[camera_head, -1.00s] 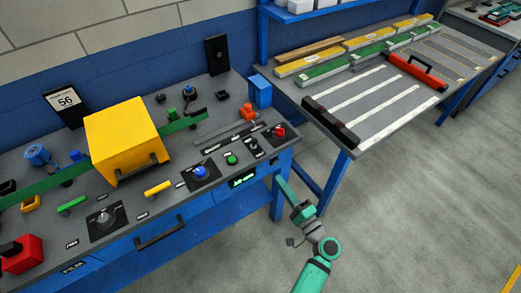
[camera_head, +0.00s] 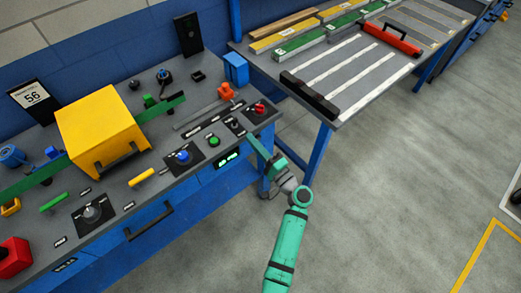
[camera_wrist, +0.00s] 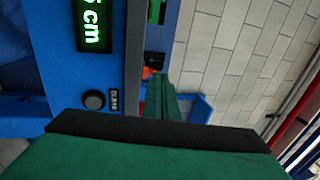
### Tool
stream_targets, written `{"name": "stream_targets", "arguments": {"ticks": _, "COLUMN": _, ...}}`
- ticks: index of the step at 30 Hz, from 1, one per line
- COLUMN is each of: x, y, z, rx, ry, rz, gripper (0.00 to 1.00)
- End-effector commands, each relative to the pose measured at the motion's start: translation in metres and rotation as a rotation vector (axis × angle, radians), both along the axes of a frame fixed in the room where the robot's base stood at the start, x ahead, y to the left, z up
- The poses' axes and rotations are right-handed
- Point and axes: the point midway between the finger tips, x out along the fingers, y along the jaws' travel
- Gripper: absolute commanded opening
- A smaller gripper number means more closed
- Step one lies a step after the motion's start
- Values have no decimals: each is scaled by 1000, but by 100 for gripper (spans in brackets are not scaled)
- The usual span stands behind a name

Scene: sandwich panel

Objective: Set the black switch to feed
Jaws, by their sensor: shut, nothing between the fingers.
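A small black switch (camera_head: 235,125) stands on a dark plate at the right end of the grey panel, between the green button and the red button. Its lever position and lettering are too small to read. My gripper (camera_head: 254,143) is shut and empty at the panel's front right edge, just in front of the switch and apart from it as far as I can tell. In the wrist view my green fingers (camera_wrist: 160,95) are together and point along the panel edge. The switch cannot be made out there.
A red button (camera_head: 260,108), a green button (camera_head: 213,141) and a blue knob (camera_head: 183,156) are near. A green display (camera_head: 228,159) is on the front face; a round black button (camera_wrist: 93,99) is beside it. A second table (camera_head: 335,125) stands to the right.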

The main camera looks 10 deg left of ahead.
Motion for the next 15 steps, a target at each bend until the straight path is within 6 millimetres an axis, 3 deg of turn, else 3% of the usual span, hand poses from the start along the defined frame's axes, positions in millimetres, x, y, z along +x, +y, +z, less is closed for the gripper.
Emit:
{"name": "stream_targets", "arguments": {"ticks": 7, "x": 25, "y": 33, "z": 9, "rx": -1, "ry": -1, "rz": 3, "gripper": 0}}
{"name": "stream_targets", "arguments": {"ticks": 15, "x": 38, "y": 49, "z": 13, "rx": -1, "ry": 0, "rz": 0, "gripper": 0}}
